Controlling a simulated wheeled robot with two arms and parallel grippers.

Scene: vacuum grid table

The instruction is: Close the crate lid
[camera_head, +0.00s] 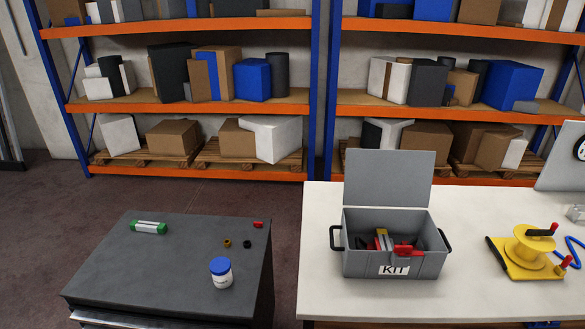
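A grey crate (360,262) with a "KIT" label stands on the white table. Its grey lid (389,178) is open and stands upright along the crate's back edge. Several tools (384,242) lie inside, among them red, yellow and dark pieces. A red clamp-like piece (408,250) rests at the front right of the crate, by its front rim. Black handles (336,238) stick out at the crate's sides. Neither of my grippers shows in the head view.
On the white table (325,290), a yellow reel device (526,250) stands right of the crate, with a blue hose (572,250). A dark cabinet (170,265) at left holds a blue-lidded jar (221,272), a green-ended cylinder (149,228) and small parts. Loaded shelves stand behind.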

